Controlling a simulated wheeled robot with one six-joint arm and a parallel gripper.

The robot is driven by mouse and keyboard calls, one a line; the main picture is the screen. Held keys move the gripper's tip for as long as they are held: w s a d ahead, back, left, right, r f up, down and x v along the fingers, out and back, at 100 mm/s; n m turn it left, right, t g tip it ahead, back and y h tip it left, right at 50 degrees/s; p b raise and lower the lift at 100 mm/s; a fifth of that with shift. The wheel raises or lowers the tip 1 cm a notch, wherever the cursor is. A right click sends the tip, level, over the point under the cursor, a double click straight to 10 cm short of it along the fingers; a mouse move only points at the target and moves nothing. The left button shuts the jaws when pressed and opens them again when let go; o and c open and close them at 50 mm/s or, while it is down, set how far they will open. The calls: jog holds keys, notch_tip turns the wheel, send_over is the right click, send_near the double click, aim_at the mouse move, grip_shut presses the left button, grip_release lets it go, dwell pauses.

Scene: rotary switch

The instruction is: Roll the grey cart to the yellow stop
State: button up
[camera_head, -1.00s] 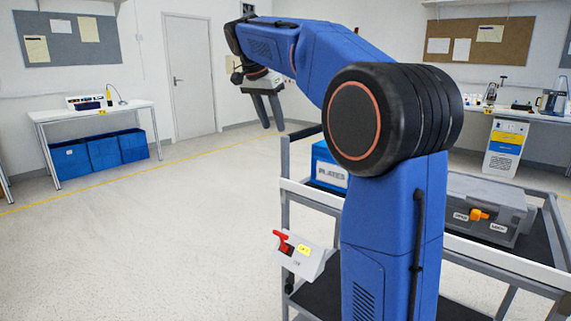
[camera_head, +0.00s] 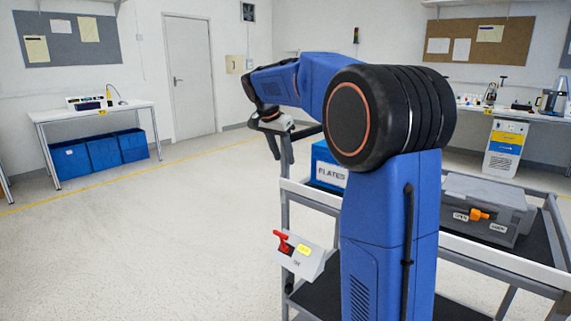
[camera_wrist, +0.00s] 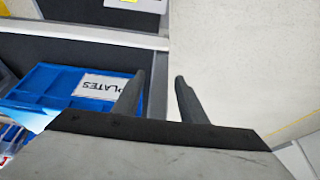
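The grey cart (camera_head: 283,215) stands at the right of the head view, partly hidden behind my arm. A black handle bar (camera_head: 307,131) shows at its upper left end. My gripper (camera_head: 282,152) is beside that end, close to the corner post and handle. In the wrist view my gripper (camera_wrist: 157,80) is open, with its two fingers apart and nothing clearly held. A grey cart edge (camera_wrist: 158,92) shows below and between the fingers; I cannot tell if they touch it. I cannot pick out a yellow stop; a yellow line (camera_head: 225,147) runs across the floor.
A blue PLATES box (camera_head: 330,175) and a grey case (camera_head: 475,190) with an orange latch ride on the cart. A white box with a red switch (camera_head: 300,257) is at its left end. A table (camera_head: 95,112) stands far left.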

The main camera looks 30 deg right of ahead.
aim_at(286, 162)
jog(key=shift+x, duration=1.85)
grip_shut()
